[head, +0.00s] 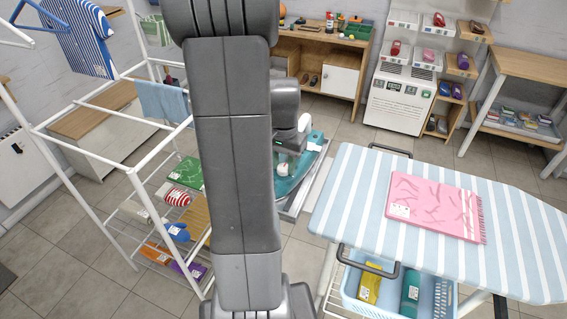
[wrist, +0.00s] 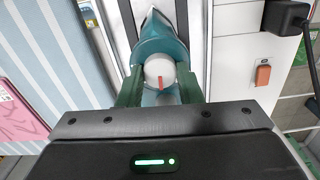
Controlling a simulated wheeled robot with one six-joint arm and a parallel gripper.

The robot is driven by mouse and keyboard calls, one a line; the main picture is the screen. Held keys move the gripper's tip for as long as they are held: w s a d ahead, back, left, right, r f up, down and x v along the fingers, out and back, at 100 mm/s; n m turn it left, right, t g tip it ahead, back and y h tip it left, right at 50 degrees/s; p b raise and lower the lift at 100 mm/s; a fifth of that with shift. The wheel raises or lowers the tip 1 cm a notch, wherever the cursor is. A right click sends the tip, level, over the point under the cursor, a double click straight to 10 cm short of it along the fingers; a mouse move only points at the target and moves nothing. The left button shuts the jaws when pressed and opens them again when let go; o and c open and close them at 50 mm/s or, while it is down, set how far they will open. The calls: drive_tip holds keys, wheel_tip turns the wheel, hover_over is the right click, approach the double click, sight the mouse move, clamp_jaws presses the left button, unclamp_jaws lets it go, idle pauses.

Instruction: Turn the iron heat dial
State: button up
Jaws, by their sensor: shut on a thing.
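The teal iron (wrist: 157,46) points away from me in the wrist view, on a dark and light support. Its round white heat dial (wrist: 160,70) carries a red mark pointing roughly up and down the picture. My gripper (wrist: 160,82) has its green fingers on the left and right of the dial, shut on it. In the head view part of the teal iron (head: 315,138) shows beside my wrist. My arm covers much of that area, so the finger contact is hidden there.
A striped ironing board (head: 345,190) with a folded pink cloth (head: 435,206) stands to the right. A white drying rack (head: 95,155) stands to the left. In the wrist view a black plug (wrist: 286,15) and an orange switch (wrist: 263,75) lie right of the iron.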

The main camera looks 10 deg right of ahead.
sight(284, 167)
idle(0.5)
drive_tip(key=o, duration=1)
drive_tip(key=shift+r, duration=0.1)
wheel_tip(284, 167, up, 14)
drive_tip(key=shift+f, duration=0.15)
wheel_tip(284, 167, down, 14)
drive_tip(key=shift+r, duration=0.1)
idle(0.5)
